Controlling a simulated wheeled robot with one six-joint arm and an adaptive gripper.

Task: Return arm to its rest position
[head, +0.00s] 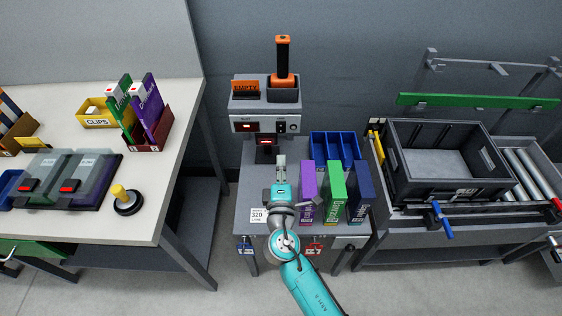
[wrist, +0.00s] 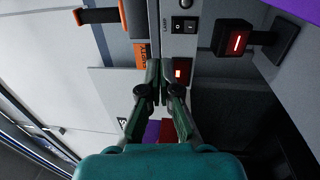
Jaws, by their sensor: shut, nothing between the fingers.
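My teal arm reaches up from the bottom of the head view over the grey stand (head: 246,191). My gripper (head: 281,160) is shut and empty, in front of the machine (head: 247,124) with small lit red displays. In the wrist view my gripper (wrist: 158,78) shows its two fingertips together with nothing between them. A lit red block (wrist: 237,40) shows at the upper right there, apart from the fingers. Purple (head: 307,191), green (head: 335,192) and dark blue (head: 360,195) boxes stand close to the right of my gripper. My wrist housing hides part of the stand.
A blue divided bin (head: 334,149) stands behind the boxes. An orange-handled tool (head: 282,65) rises from the machine's top. A grey crate (head: 399,172) sits on the right bench. The left table (head: 183,110) holds card trays and a yellow-knobbed stamp (head: 124,200). Floor shows between table and stand.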

